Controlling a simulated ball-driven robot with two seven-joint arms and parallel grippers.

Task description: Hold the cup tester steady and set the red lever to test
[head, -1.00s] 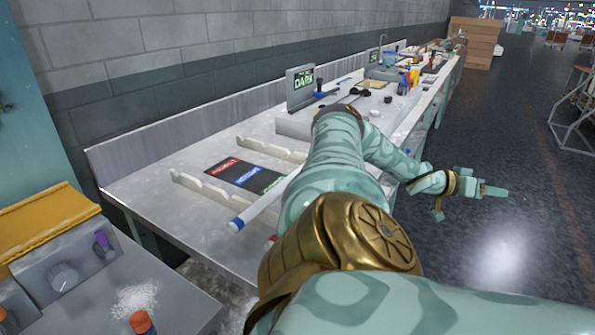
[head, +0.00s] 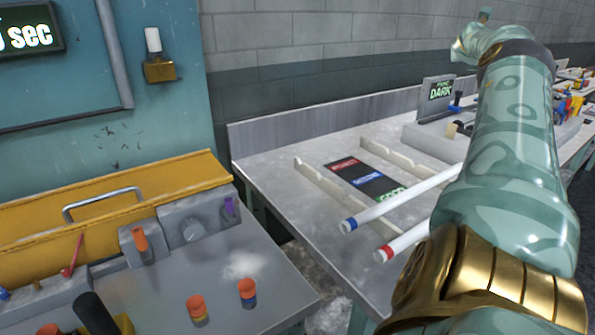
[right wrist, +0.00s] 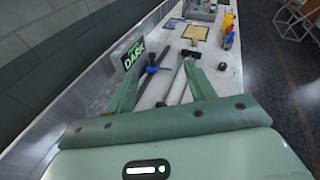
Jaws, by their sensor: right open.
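A red lever (head: 73,258) stands tilted on a small grey unit at the left of the head view, in front of the yellow hood. Beside it a grey box (head: 139,247) bears an orange cup (head: 141,240); I cannot tell whether this is part of the cup tester. My right arm reaches away along the far bench, well apart from the lever. My right gripper (right wrist: 163,78) is open in the right wrist view, with no thing clearly held; grey bench equipment with rods shows beyond its fingers. My left gripper is not in view.
Two orange-topped cups (head: 197,307) (head: 247,292) and white powder (head: 243,265) are on the near bench. A yellow hood (head: 120,205) with a handle stands behind. White tubes (head: 405,200) with blue and red ends extend over the right bench (head: 262,170). A gap separates the benches.

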